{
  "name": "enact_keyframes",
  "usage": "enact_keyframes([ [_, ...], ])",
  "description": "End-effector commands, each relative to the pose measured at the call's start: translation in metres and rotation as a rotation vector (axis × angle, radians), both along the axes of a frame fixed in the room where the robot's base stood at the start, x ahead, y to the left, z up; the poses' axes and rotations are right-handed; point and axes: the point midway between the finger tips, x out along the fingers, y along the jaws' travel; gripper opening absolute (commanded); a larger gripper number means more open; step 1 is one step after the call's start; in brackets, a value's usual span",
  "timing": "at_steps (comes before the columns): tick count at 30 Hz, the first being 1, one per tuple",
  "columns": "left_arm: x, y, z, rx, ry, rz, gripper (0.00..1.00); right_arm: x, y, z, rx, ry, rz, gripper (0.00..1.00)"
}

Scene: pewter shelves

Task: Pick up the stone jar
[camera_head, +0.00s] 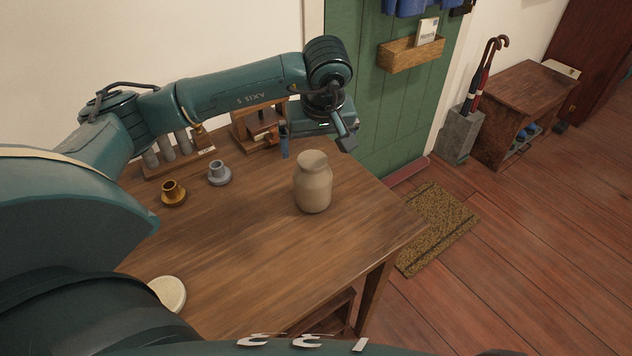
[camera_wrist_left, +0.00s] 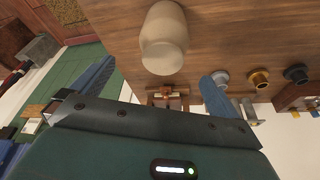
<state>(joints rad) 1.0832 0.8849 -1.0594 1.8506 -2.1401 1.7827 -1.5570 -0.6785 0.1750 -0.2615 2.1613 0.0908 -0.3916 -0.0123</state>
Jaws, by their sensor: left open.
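The stone jar (camera_head: 313,184) is a beige, round-shouldered jar standing upright on the wooden table (camera_head: 245,255), towards its right side. It also shows in the left wrist view (camera_wrist_left: 165,40), at the top centre. My left gripper (camera_head: 318,148) hangs above the back of the table, just behind the jar in the head view. Its two fingers are spread apart with nothing between them. In the left wrist view the fingers (camera_wrist_left: 152,88) flank the space below the jar, and the jar looks apart from both. My right gripper is not in view.
A brass candlestick-like piece (camera_head: 173,194) and a grey one (camera_head: 219,174) stand left of the jar. A wooden rack (camera_head: 180,160) and a wooden stand (camera_head: 250,125) are at the back. A pale round disc (camera_head: 168,293) lies at front left. The table around the jar is clear.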

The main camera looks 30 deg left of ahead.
Motion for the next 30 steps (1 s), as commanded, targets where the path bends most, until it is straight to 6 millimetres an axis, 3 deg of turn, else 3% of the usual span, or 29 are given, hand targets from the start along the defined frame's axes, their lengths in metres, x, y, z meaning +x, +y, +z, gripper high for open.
enact_keyframes([
  [3, 0.004, 0.004, -0.019, -0.001, 0.003, 0.002, 1.00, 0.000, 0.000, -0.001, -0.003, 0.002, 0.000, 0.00],
  [11, 0.007, 0.009, -0.038, -0.002, 0.002, 0.001, 1.00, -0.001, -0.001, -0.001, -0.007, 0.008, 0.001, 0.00],
  [19, 0.012, 0.020, -0.075, -0.004, 0.002, 0.000, 1.00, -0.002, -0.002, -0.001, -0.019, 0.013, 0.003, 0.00],
  [28, 0.014, 0.021, -0.080, -0.004, -0.001, -0.002, 1.00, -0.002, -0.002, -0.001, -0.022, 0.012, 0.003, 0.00],
  [30, 0.014, 0.021, -0.080, -0.003, 0.000, -0.002, 0.96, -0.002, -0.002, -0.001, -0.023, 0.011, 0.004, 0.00],
])
